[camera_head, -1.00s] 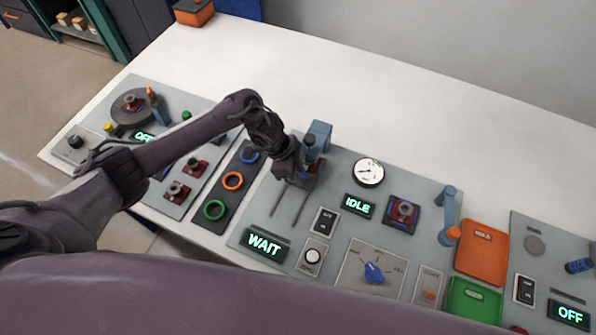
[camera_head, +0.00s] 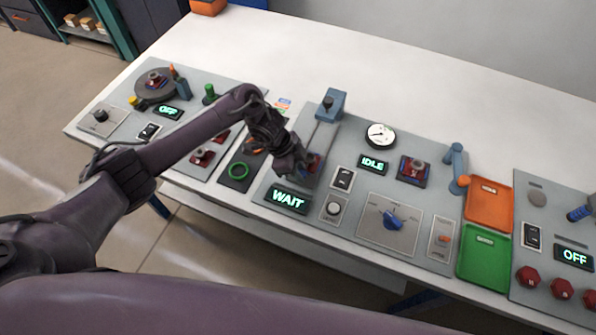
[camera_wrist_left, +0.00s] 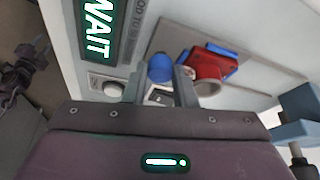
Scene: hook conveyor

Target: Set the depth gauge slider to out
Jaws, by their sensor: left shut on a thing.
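My left gripper (camera_head: 303,171) is at the carriage (camera_head: 315,163) beside the green WAIT display (camera_head: 288,198). In the left wrist view its fingers are shut on a blue knob (camera_wrist_left: 160,68), next to a red and blue block (camera_wrist_left: 207,65) on the carriage plate. The arm partly hides the carriage in the head view. A small plate with an orange slider knob (camera_head: 443,239) is at the right of the same panel, untouched. No depth gauge label is legible, so I cannot tell which slider bears that name.
A blue-grey post (camera_head: 330,104) stands behind the carriage. A round dial (camera_head: 381,135), an IDLE display (camera_head: 373,165) and a blue rotary knob (camera_head: 393,219) are to its right. Orange (camera_head: 489,204) and green (camera_head: 484,256) trays lie beyond.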

